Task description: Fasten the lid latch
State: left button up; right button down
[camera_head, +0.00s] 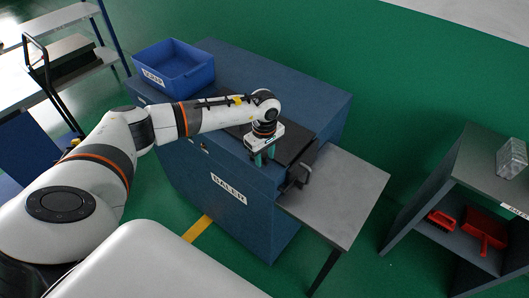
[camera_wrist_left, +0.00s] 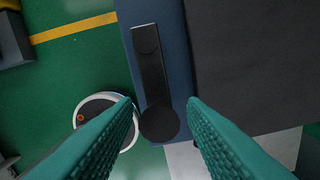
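The blue sealer machine (camera_head: 235,190) stands in the middle of the head view, with a dark lid (camera_head: 291,137) on its top. The lid's flat dark surface also shows in the left wrist view (camera_wrist_left: 255,65). My left gripper (camera_head: 263,158) points down over the machine's front top edge. Its teal fingers (camera_wrist_left: 161,103) are open, with the latch's round end seen between them and no visible contact. In the head view the gripper hides the latch. My right gripper is out of view.
A blue bin (camera_head: 173,70) sits on the machine's back left. A black handle (camera_head: 298,178) sticks out at the lid's right side, above a grey side table (camera_head: 345,190). A shelf (camera_head: 455,190) with red items stands at the right. Green floor lies between.

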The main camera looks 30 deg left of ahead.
pick_arm(q)
jog(key=shift+f, duration=0.3)
grip_shut()
